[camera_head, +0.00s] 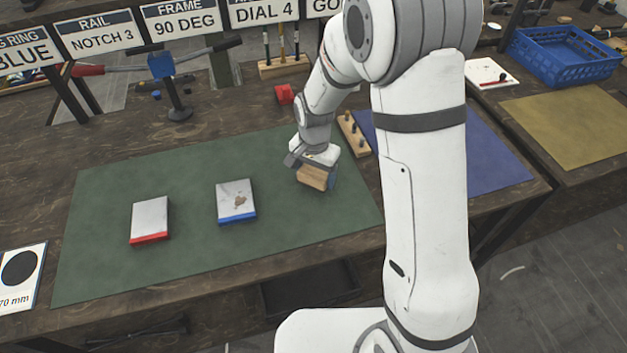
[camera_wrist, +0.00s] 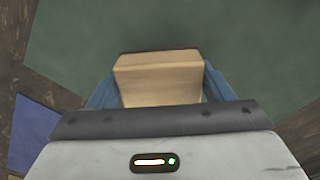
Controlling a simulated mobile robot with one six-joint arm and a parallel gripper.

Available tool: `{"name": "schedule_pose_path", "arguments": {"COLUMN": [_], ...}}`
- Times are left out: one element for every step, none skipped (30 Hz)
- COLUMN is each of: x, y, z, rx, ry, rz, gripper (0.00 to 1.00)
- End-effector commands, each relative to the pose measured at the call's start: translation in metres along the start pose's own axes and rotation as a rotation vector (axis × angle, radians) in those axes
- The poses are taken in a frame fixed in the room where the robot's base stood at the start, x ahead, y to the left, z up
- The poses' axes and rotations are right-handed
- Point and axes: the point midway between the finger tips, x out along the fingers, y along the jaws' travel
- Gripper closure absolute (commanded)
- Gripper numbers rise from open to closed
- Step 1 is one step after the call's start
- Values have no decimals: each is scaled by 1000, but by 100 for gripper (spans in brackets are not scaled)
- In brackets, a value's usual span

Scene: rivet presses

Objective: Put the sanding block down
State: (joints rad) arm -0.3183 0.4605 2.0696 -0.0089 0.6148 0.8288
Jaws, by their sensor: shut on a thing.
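The sanding block (camera_head: 313,177) is a light wooden block over the right part of the green mat (camera_head: 130,270). My gripper (camera_head: 318,172) is shut on it from above. In the wrist view the block (camera_wrist: 158,78) sits between the two blue fingers of my gripper (camera_wrist: 158,92), with green mat beyond it. I cannot tell whether the block's underside touches the mat.
Left on the mat lie a grey plate with a red edge (camera_head: 150,219) and one with a blue edge (camera_head: 236,200). A wooden peg strip (camera_head: 353,135) and a blue mat (camera_head: 490,170) are close on the right. A red block (camera_head: 284,94) stands behind. The front mat is clear.

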Motion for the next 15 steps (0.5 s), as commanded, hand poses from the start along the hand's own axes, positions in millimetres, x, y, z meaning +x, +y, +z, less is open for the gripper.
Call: {"name": "schedule_pose_path", "arguments": {"x": [7, 12, 18, 22, 26, 30, 31, 32, 31, 31, 31, 31, 31, 32, 33], "y": [1, 1, 1, 1, 1, 1, 1, 0, 0, 0, 0, 0, 0, 1, 1], "z": [1, 0, 0, 0, 0, 0, 0, 0, 0, 0, 0, 0, 0, 0, 0], "rx": [0, 0, 0, 0, 0, 0, 0, 0, 0, 0, 0, 0, 0, 0, 0], "ry": [-4, -3, -4, -4, -3, -3, -2, -1, -1, -1, -1, -1, -1, -1, -1], "rz": [4, 4, 4, 4, 3, 3, 2, 2, 1, 1, 1, 1, 1, 1, 1], "gripper": [51, 51, 51, 51, 51, 51, 51, 51, 51, 51, 51, 51, 51, 51, 51]}}
